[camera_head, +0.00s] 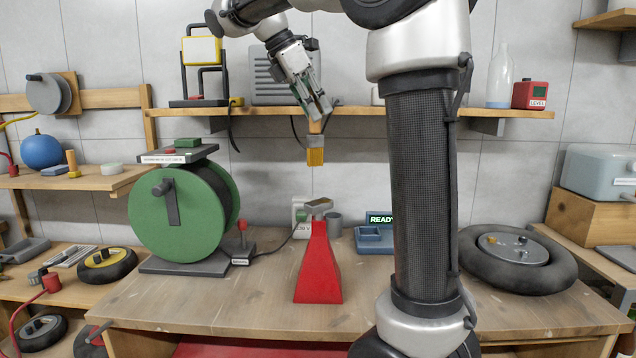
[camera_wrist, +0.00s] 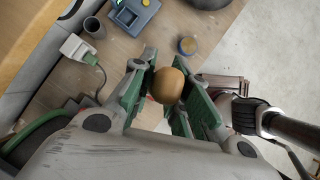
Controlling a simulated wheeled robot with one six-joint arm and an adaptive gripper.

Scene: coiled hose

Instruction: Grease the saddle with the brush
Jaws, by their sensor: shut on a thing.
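My gripper (camera_head: 318,112) is shut on the wooden handle of a brush (camera_head: 315,156), which hangs upright with its yellow-brown bristles pointing down. In the wrist view the round handle end (camera_wrist: 168,86) sits between the green-lined fingers (camera_wrist: 166,92). A red tapered stand (camera_head: 318,265) on the workbench carries a small grey, slightly tilted top piece (camera_head: 318,204), which looks like the saddle. In the head view the bristles appear above this top piece, with a clear gap. I cannot tell the depth between them. The stand is hidden in the wrist view.
A green hose reel (camera_head: 168,212) stands left on the workbench (camera_head: 200,308). A grey cup (camera_head: 334,224) and a blue READY device (camera_head: 374,240) are behind the stand. A black wheel (camera_head: 515,262) lies right. The wrist view shows a small round tin (camera_wrist: 187,46). The front bench is clear.

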